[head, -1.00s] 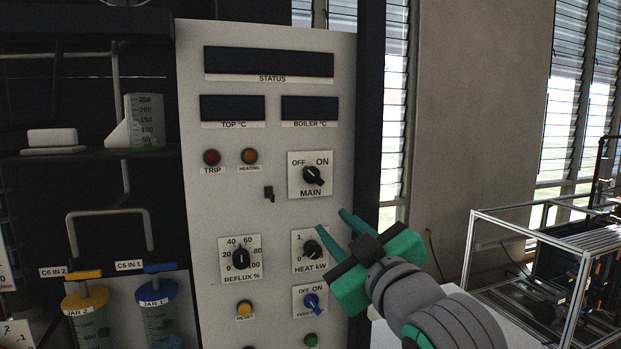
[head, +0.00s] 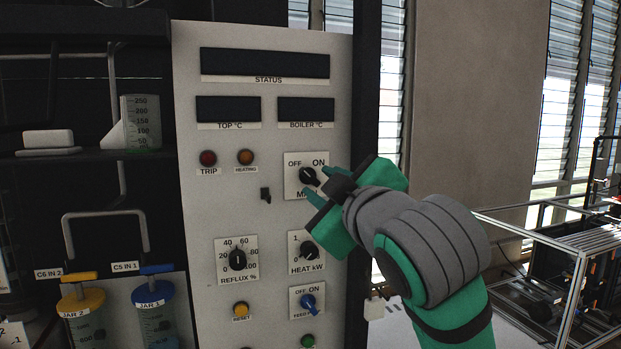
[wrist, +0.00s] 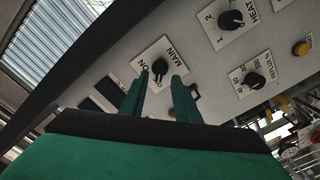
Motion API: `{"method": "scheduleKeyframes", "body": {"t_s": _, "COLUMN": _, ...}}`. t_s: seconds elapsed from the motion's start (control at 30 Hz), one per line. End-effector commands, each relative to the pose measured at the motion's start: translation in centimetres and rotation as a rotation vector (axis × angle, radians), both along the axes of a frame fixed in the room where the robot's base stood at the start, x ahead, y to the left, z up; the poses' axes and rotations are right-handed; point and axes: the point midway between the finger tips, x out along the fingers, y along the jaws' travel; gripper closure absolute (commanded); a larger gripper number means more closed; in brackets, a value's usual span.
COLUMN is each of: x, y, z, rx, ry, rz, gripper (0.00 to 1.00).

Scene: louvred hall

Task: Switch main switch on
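The MAIN switch is a black rotary knob (head: 308,176) on a white plate marked OFF at upper left and ON at upper right. Its pointer is too small to read surely. My gripper (head: 316,183) is at the lower right of this knob, its green fingers apart and partly covering the plate and the word MAIN. In the wrist view the knob (wrist: 160,67) shows just beyond the gap between the two fingertips (wrist: 161,78). The fingers are not closed on it. Whether they touch it I cannot tell.
The STATUS display (head: 265,65) is dark. The HEAT knob (head: 309,251), REFLUX knob (head: 238,260) and blue FEED switch (head: 307,301) sit below on the same panel (head: 215,205). A small black hook or latch (head: 265,194) juts out left of MAIN. Jars (head: 155,315) stand at left.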

Motion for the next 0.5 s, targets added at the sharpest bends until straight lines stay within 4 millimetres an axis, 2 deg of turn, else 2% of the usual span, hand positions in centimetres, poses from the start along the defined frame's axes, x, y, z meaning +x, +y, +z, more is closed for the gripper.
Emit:
{"method": "scheduleKeyframes", "body": {"t_s": 0.4, "x": 4.8, "y": 1.4, "z": -0.1, "rx": 0.0, "ry": 0.003, "rz": -0.003, "gripper": 0.71}}
{"method": "scheduleKeyframes", "body": {"t_s": 0.5, "x": 4.8, "y": 1.3, "z": 0.0, "rx": 0.0, "ry": 0.0, "rz": -0.003, "gripper": 0.71}}
